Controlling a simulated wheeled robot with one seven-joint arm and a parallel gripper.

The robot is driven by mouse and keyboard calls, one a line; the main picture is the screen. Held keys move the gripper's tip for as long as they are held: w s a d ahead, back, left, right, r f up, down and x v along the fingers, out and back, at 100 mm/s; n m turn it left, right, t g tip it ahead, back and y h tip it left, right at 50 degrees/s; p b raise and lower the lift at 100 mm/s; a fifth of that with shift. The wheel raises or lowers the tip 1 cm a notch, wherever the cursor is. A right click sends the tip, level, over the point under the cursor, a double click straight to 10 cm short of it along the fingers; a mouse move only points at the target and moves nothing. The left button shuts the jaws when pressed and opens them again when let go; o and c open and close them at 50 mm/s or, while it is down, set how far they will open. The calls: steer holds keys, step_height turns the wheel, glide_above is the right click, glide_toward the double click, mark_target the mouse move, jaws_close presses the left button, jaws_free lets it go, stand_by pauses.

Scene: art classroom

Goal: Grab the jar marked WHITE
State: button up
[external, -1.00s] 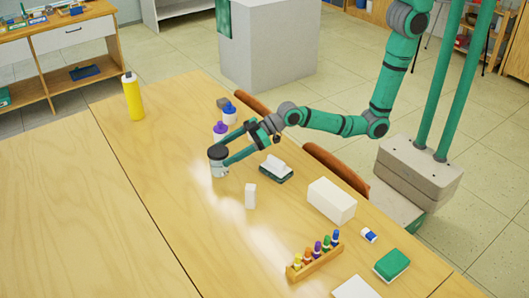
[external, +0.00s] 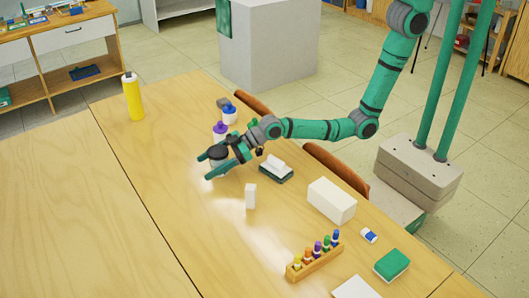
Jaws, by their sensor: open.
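A whitish jar with a dark grey lid (external: 218,153) stands upright on the wooden table. My gripper (external: 205,167) is open, with its green fingers reaching to either side of this jar and past it. The fingers and hand cover much of the jar's body. No label can be read at this size, so I cannot tell whether it is marked WHITE. Just behind it stand a white jar with a purple lid (external: 219,131) and a white jar with a blue lid (external: 229,113).
A dark block with a white top (external: 276,169) and a small white block (external: 250,196) lie near my gripper. A large white box (external: 331,201), a marker rack (external: 315,257) and a green sponge (external: 391,264) are nearer. A yellow bottle (external: 133,97) stands far left. The table's left side is clear.

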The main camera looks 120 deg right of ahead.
steer(key=c, duration=1.3)
steer(key=shift+r, duration=0.15)
